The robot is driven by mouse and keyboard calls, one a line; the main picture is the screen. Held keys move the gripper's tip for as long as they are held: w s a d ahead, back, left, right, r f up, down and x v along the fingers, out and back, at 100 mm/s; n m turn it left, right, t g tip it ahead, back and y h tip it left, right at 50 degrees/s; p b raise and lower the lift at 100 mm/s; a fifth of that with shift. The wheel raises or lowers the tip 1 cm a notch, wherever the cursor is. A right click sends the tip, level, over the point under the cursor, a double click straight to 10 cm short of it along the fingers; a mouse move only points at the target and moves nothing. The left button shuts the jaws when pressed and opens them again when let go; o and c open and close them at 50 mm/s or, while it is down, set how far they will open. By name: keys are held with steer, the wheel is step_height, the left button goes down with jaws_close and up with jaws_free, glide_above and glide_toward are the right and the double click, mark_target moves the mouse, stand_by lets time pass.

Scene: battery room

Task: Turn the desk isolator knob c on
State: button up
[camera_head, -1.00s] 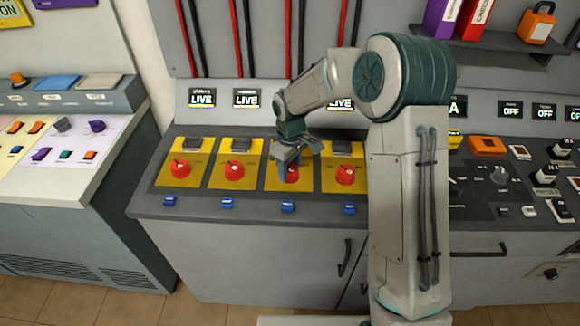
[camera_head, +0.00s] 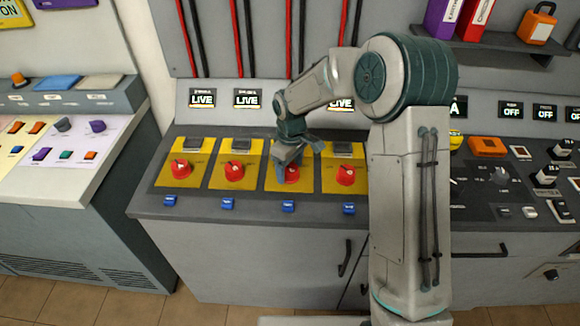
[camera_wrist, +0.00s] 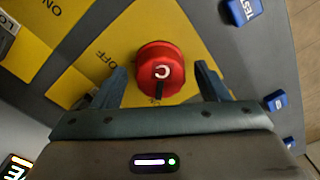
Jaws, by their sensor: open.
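Knob c (camera_wrist: 160,70) is a red round knob marked "C" on a yellow plate (camera_wrist: 120,35). In the wrist view my gripper (camera_wrist: 161,72) is open, one finger on each side of the knob, with visible gaps. I cannot tell how far the fingertips are above the plate.
Similar red knobs on yellow plates stand to the left (camera_head: 234,171) and right (camera_head: 345,176). Blue test buttons (camera_head: 288,206) line the desk's front. Displays read "LIVE" (camera_head: 247,99) behind.

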mark_target(292, 168)
step_height(292, 168, up, 14)
steer(key=shift+w+f+b, duration=0.15)
steer(key=shift+b, duration=0.25)
stand_by(0.3)
steer(key=s+d+r+m+t, duration=0.1)
steer(key=s+d+m, duration=0.4)
steer(key=s, duration=0.8)
steer(key=s+d+r+m+t, duration=0.1)
steer(key=s+d+m+t, duration=0.1)
steer(key=s+d+m, duration=0.4)
steer(key=s+d, duration=0.5)
steer(key=s, duration=0.2)
steer(key=shift+f, duration=0.1)
steer(key=c, duration=0.6)
steer(key=shift+d, duration=0.1)
steer(key=shift+c, duration=0.5)
